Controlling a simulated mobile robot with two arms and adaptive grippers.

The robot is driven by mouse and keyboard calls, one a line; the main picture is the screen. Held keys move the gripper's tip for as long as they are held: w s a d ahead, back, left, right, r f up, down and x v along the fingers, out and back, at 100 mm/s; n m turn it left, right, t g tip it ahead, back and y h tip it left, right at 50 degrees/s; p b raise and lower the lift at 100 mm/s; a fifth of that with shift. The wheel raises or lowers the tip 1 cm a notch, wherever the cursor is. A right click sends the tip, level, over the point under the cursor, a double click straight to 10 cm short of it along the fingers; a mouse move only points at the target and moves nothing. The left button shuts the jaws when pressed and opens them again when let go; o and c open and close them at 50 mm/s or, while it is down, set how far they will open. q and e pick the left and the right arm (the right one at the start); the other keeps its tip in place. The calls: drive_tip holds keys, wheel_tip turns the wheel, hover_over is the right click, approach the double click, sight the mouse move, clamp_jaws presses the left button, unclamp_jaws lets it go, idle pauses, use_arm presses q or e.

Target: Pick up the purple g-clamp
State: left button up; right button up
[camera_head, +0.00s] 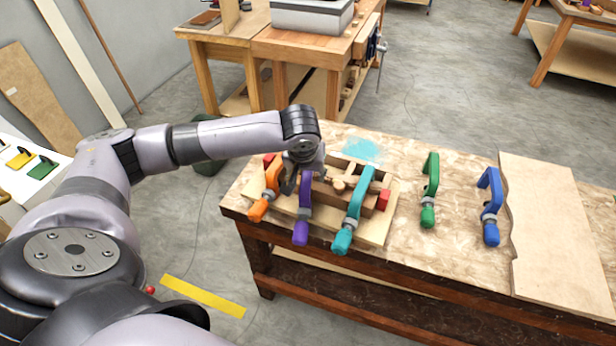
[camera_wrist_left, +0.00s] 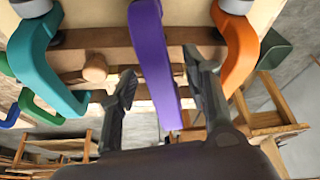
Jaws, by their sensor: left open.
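The purple g-clamp (camera_head: 304,205) stands at the front edge of the wooden lamination jig (camera_head: 373,234) on the workbench, between an orange and a teal clamp. My left gripper (camera_head: 293,183) is at the purple clamp's upper part in the head view, and the arm hides some of the jig. In the left wrist view the purple g-clamp (camera_wrist_left: 154,60) runs between the two open fingers of my left gripper (camera_wrist_left: 158,80). The finger on the right is close to it; a gap shows on the left. I cannot tell whether either touches. My right gripper is not in view.
The orange clamp (camera_head: 265,195) and teal clamp (camera_head: 353,212) stand close on either side. A green clamp (camera_head: 430,190) and a blue clamp (camera_head: 490,205) are farther right on the bench (camera_head: 460,170), beside a thin wooden sheet (camera_head: 560,230). Bare bench top lies between them.

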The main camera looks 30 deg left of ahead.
use_arm(q)
drive_tip(key=shift+w+a+f, duration=0.1)
drive_tip(key=shift+w+f, duration=0.05)
drive_tip(key=shift+f, duration=0.45)
drive_tip(key=shift+f, duration=0.1)
drive_tip(key=shift+f+p, duration=0.15)
drive_tip(key=shift+p, duration=0.2)
drive_tip(key=shift+c, duration=0.5)
clamp_jaws()
